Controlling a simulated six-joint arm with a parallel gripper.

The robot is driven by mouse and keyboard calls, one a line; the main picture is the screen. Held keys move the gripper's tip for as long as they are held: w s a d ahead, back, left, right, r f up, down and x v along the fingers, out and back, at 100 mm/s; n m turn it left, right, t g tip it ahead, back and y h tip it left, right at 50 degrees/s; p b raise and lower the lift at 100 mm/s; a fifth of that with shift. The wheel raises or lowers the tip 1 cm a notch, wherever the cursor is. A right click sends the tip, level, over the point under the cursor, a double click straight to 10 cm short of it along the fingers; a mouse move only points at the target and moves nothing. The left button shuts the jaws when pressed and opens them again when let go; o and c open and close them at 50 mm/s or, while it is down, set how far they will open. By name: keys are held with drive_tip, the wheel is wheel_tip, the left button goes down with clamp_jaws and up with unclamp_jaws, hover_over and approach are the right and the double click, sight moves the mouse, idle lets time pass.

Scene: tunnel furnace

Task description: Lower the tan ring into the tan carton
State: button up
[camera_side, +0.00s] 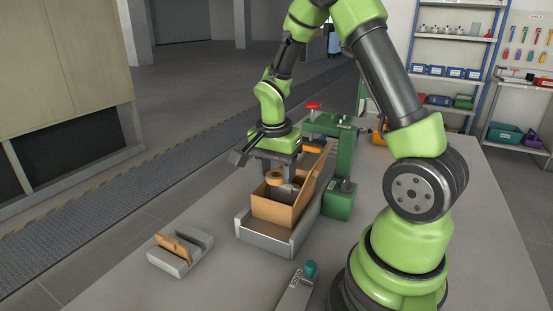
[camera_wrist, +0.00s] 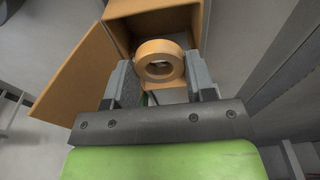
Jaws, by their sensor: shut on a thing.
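The tan ring (camera_side: 273,178) is a thick roll with an open centre. My gripper (camera_side: 284,181) is shut on it; in the wrist view the two grey fingers (camera_wrist: 160,64) press on either side of the ring (camera_wrist: 158,47). The tan carton (camera_side: 270,213) stands open at the top, with a tall flap (camera_side: 319,178) raised on its right side. In the side view the ring is at the carton's opening, around rim height; its exact depth is hard to tell. The wrist view shows the carton (camera_wrist: 112,38) around and behind the ring. The fingers partly hide the carton's inside.
The carton sits in a grey tray (camera_side: 264,244). A green press (camera_side: 340,199) with a red knob (camera_side: 313,105) stands close on its right and behind. A grey slotted block (camera_side: 170,261) holding a tan piece lies front left. The table between is clear.

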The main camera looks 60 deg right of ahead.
drive_tip(key=shift+f, duration=3.6)
drive_tip(key=shift+f, duration=0.45)
drive_tip(key=o, duration=0.8)
drive_tip(key=c, duration=0.4)
drive_tip(key=shift+r, duration=0.45)
drive_tip(key=shift+r, duration=1.05)
drive_tip(key=shift+r, duration=0.1)
